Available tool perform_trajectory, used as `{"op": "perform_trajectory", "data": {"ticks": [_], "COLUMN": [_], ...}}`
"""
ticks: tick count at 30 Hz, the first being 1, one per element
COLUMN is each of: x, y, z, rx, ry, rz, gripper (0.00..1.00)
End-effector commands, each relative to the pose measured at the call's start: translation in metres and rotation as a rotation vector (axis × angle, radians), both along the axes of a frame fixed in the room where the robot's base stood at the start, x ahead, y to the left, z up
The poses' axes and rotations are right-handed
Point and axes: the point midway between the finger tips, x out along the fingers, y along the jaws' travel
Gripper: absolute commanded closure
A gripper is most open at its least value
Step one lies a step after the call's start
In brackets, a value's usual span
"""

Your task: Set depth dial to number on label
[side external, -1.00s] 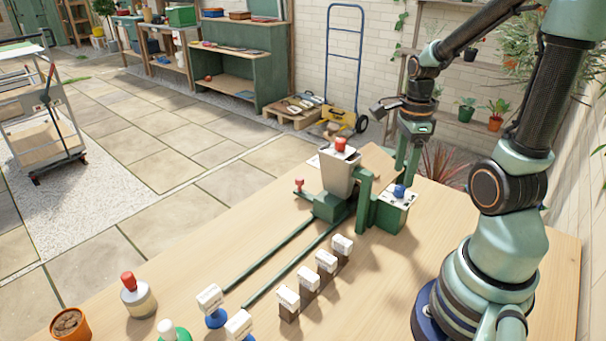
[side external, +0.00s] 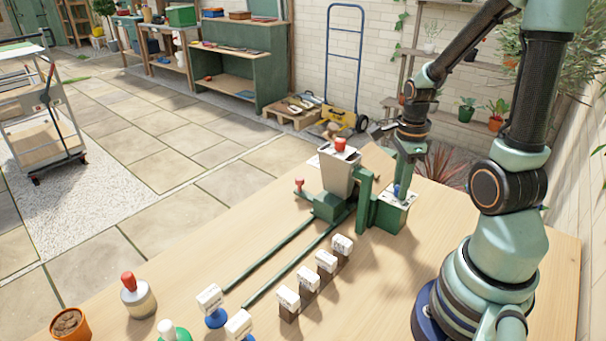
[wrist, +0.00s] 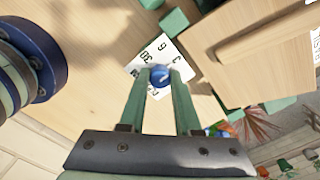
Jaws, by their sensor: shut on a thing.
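The depth dial is a blue knob (wrist: 159,76) on a white number plate (wrist: 174,52), which shows black figures such as 3, 6 and 30 in the wrist view. In the side view the plate (side external: 398,199) sits on top of a green block beside the hopper (side external: 339,172). My gripper (wrist: 159,84) points down over the plate with its two green fingers shut on the blue knob, one on each side. In the side view the fingers hide most of the knob. The knob's pointer and exact setting are too small to tell. Small white labels (side external: 288,296) stand in a row on brown blocks; their print is unreadable.
Two green rails (side external: 270,256) run from the hopper toward the front left. A red-topped bottle (side external: 138,298), blue-based label stands (side external: 212,307) and a terracotta pot (side external: 70,327) are at the table's front left.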

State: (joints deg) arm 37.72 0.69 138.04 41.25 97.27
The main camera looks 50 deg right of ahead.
Motion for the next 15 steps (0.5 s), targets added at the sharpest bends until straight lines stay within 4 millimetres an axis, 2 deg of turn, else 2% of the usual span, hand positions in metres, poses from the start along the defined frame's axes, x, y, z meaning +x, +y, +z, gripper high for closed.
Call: {"op": "perform_trajectory", "data": {"ticks": [8, 15], "x": [0.0000, 0.0000], "y": [0.0000, 0.0000], "z": [0.0005, 0.0006], "rx": [0.001, 0.001], "ry": [0.001, 0.001], "rz": [0.054, 0.208], "gripper": [1.00, 1.00]}}
